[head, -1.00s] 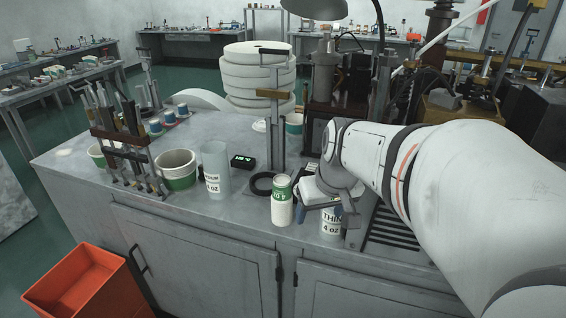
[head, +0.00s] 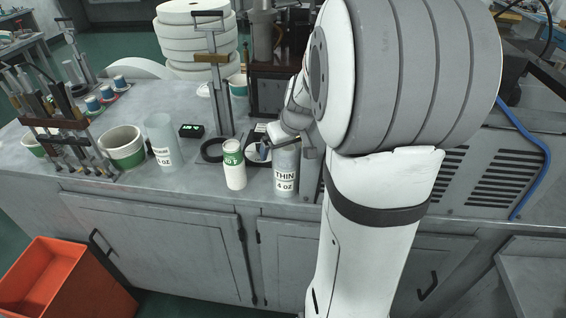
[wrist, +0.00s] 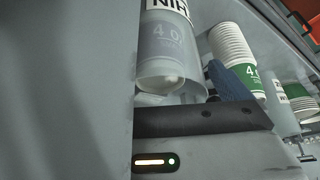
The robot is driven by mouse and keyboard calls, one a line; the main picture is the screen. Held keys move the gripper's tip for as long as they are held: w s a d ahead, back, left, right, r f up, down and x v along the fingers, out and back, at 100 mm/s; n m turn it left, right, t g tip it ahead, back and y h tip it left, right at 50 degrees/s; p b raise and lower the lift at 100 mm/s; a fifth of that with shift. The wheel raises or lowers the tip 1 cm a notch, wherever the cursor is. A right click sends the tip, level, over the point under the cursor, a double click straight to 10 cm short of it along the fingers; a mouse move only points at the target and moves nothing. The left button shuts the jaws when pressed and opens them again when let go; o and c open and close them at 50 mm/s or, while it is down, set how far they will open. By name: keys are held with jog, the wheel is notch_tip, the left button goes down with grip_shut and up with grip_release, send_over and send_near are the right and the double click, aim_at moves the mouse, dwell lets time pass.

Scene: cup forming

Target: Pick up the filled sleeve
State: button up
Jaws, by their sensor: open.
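A grey translucent sleeve labelled THIN 4 OZ (head: 286,178) stands upright near the counter's front edge in the head view. In the wrist view the sleeve (wrist: 168,45) fills the top middle, with paler contents showing through its wall. My gripper (head: 284,147) is open at the sleeve's upper part, with its dark fingers low across the sleeve's top. In the wrist view a dark finger bar and a blue pad lie beside the sleeve. Whether they touch it is unclear. My arm hides the area right of the sleeve.
A white cup stack with a green band (head: 234,168) stands close left of the sleeve. Further left are an empty-looking clear sleeve (head: 163,138), a green-and-white tub (head: 123,150) and a tool rack (head: 55,130). An orange bin (head: 50,280) is on the floor.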

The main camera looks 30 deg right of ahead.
jog(key=shift+c, duration=0.4)
jog(key=c, duration=1.3)
